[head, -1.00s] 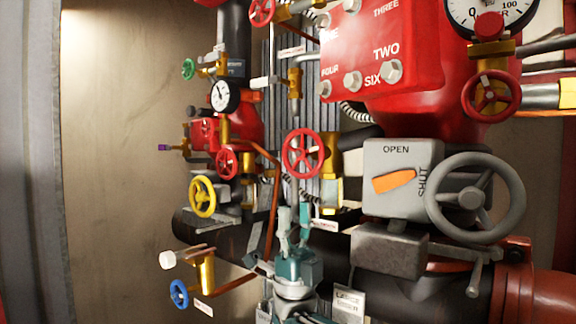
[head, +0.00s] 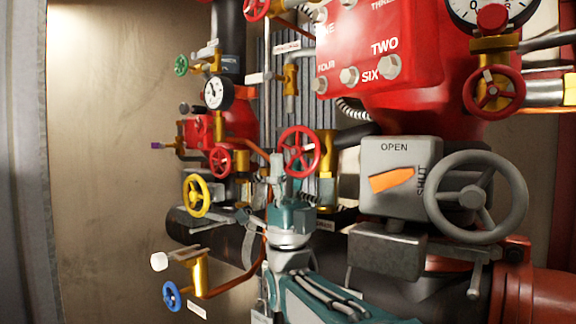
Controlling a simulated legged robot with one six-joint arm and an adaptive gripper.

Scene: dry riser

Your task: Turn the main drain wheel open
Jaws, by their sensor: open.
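No label readable here names the main drain wheel, so I cannot tell which wheel it is. A red wheel (head: 299,151) stands upright just above my gripper. A yellow wheel (head: 197,195) is left of my gripper, and a blue wheel (head: 172,296) is lower left. A large grey wheel (head: 476,197) is on the right, beside a grey box (head: 400,212) with an orange pointer between OPEN and SHUT. My gripper (head: 259,191) is open and empty, its fingers spread up and left. It overlaps the pipework behind it; I see no clear contact with any wheel.
A smaller red wheel (head: 221,158) and a gauge (head: 217,93) are at upper left. A red valve body (head: 420,60) fills the upper right, with another red wheel (head: 494,92) below its gauge. Black pipe runs behind my arm. The bare wall (head: 110,170) at left is clear.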

